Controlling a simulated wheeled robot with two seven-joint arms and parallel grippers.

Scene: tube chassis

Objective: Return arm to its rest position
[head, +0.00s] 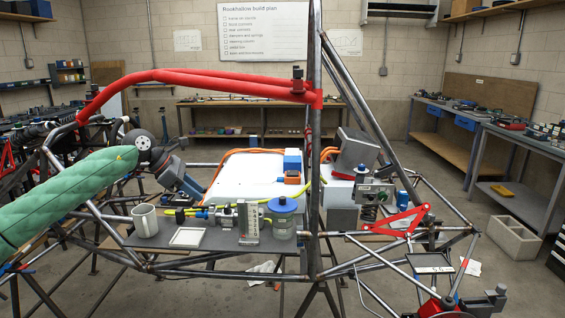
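My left arm comes in from the left in a green padded sleeve, with a dark round wrist joint at its end. My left gripper (188,188) hangs past the wrist, pointing down and right, above the grey shelf plate (215,236) of the tube chassis (316,190). It is above and right of a pale mug (145,220), apart from it as far as I can tell. The fingertips are small and dark, so whether they are open or closed is unclear. I see nothing clearly held. My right gripper is not in view.
A red padded tube (200,82) runs above my wrist. On the plate stand a white-framed tile (187,236), small fittings and a blue-lidded jar (283,217). A white box (245,178) lies behind. Chassis tubes surround the arm. Workbenches line the walls.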

